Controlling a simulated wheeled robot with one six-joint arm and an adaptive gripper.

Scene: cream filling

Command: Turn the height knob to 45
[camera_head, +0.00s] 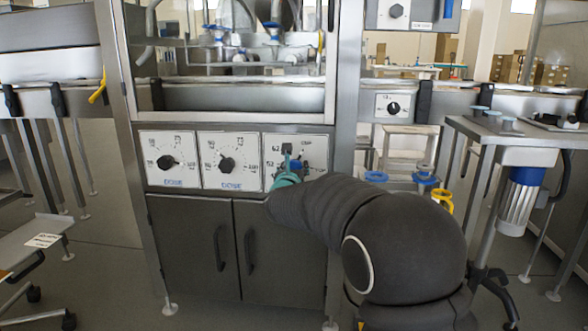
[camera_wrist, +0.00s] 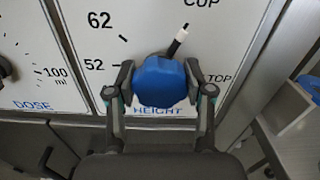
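The height dial panel (camera_wrist: 110,45) shows the marks 62 and 52 at left, TOP at right, and a partly covered HEIGHT label below. No 45 mark is visible. My gripper (camera_wrist: 160,92) has one finger on each side of the knob, and both seem to touch it. In the head view, my gripper (camera_head: 287,174) is at the third dial panel (camera_head: 318,146) and covers much of it; a little of the blue knob (camera_head: 296,165) shows.
Two dose knobs, the left one (camera_head: 168,162) and the middle one (camera_head: 227,164), are black and sit left of the height dial. Cabinet doors (camera_head: 200,240) with handles lie below. A small black knob (camera_head: 393,107) and a side table (camera_head: 500,128) stand to the right.

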